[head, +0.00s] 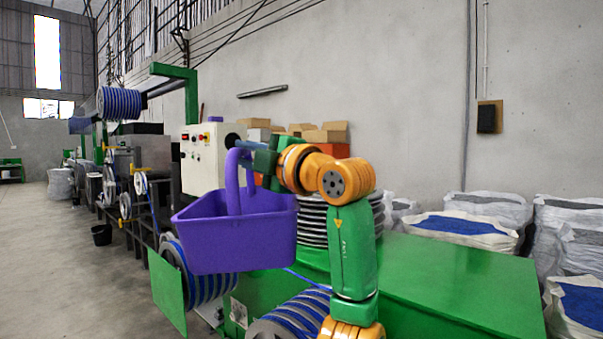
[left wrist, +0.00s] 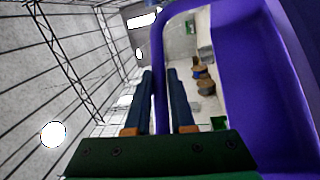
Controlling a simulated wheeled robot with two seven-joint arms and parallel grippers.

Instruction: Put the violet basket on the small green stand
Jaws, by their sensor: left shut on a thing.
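The violet basket (head: 235,228) hangs in the air in the middle of the head view, with its tall handle upward and its body slightly tilted. My left gripper (head: 243,150) is shut on the handle near its top. In the left wrist view the handle passes between the two dark fingers of my left gripper (left wrist: 160,85), and the basket's violet wall (left wrist: 245,75) fills the right side. The inside of the basket is hidden in the head view. I cannot tell for sure which green thing is the small stand. My right gripper is out of view.
A wide green surface (head: 450,280) spans the lower right. Cable reels (head: 290,322) and an upright green panel (head: 168,290) are below the basket. A white control box (head: 200,160) is behind. White sacks (head: 485,215) line the right wall. Grey floor (head: 60,270) lies open at left.

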